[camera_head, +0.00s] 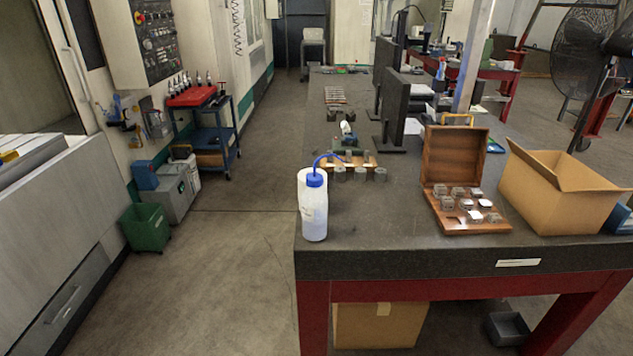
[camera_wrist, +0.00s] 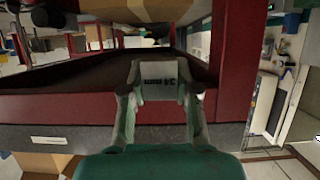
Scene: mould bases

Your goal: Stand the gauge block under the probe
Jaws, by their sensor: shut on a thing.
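In the wrist view my gripper (camera_wrist: 159,88) is shut on a pale grey block with dark markings on its face, the gauge block (camera_wrist: 158,73). The fingers press on its two sides, and it is in front of the bench's red frame, apart from it. My gripper does not show in the head view. There, an open wooden case (camera_head: 472,228) on the bench holds several metal blocks. I cannot make out a probe for certain in either view.
The dark bench top (camera_head: 390,220) carries a white wash bottle (camera_head: 314,212) at its front left corner and an open cardboard box (camera_head: 555,200) at the right. Several small metal cylinders (camera_head: 360,174) stand farther back. Bench space between bottle and case is clear.

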